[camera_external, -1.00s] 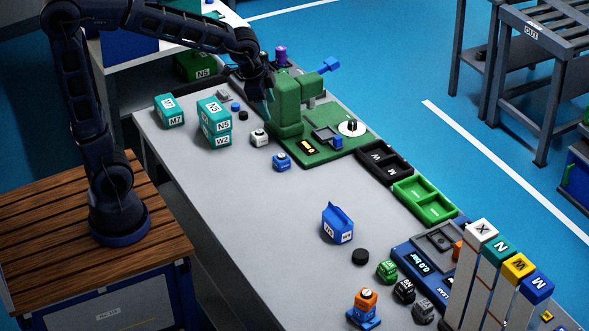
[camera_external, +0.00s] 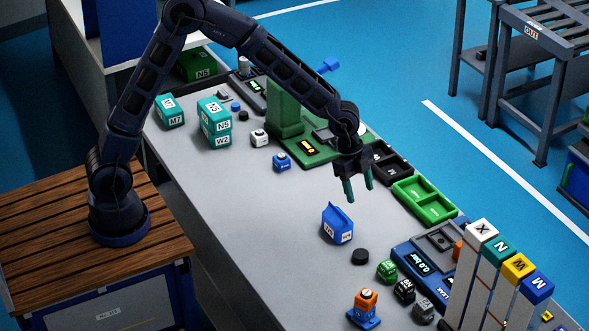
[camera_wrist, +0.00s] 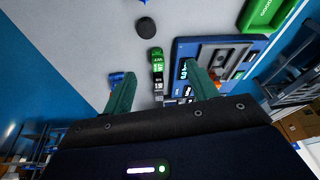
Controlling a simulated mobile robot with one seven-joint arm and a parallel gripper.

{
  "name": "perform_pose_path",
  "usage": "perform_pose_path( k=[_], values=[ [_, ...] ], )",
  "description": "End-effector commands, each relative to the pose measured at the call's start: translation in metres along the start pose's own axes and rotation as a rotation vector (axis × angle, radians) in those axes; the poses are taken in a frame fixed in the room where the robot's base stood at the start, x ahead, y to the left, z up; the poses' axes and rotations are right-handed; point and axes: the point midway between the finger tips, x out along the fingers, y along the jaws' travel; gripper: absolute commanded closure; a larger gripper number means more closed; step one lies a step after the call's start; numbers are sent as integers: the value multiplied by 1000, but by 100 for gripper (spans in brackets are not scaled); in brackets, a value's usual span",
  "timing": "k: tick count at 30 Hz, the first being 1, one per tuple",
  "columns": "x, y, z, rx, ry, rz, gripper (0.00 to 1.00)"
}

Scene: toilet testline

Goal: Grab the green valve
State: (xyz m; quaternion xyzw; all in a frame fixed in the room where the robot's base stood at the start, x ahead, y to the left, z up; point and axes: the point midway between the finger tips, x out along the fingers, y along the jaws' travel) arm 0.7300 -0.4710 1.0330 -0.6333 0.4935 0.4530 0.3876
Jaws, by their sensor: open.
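The green valve (camera_external: 387,269) is a small green block with a white label, standing on the grey table. It also shows in the wrist view (camera_wrist: 157,57), above centre between my finger lines. A black valve (camera_external: 404,290) and a grey one (camera_external: 423,310) stand in a row beside it. My gripper (camera_external: 358,188) is open and empty, its green fingers pointing down, above the table. It is behind the green valve in the external view and well apart from it. Both fingers show in the wrist view (camera_wrist: 160,69).
A black round puck (camera_external: 360,256) and a blue carton (camera_external: 338,224) lie between my gripper and the valve. A blue pressure panel (camera_external: 418,270) is right of the valves. An orange-topped blue item (camera_external: 365,306) stands in front. Tall lettered posts (camera_external: 482,230) rise at right.

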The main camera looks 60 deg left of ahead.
Motion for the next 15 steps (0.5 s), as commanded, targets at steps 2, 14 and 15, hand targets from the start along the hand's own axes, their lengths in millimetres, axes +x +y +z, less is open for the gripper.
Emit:
perform_pose_path(
  k=[2,14,15],
  values=[
    [26,2,-16,40,17,28,42],
    [110,14,-69,179,97,109,42],
    [113,15,-71,183,100,112,42]
  ],
)
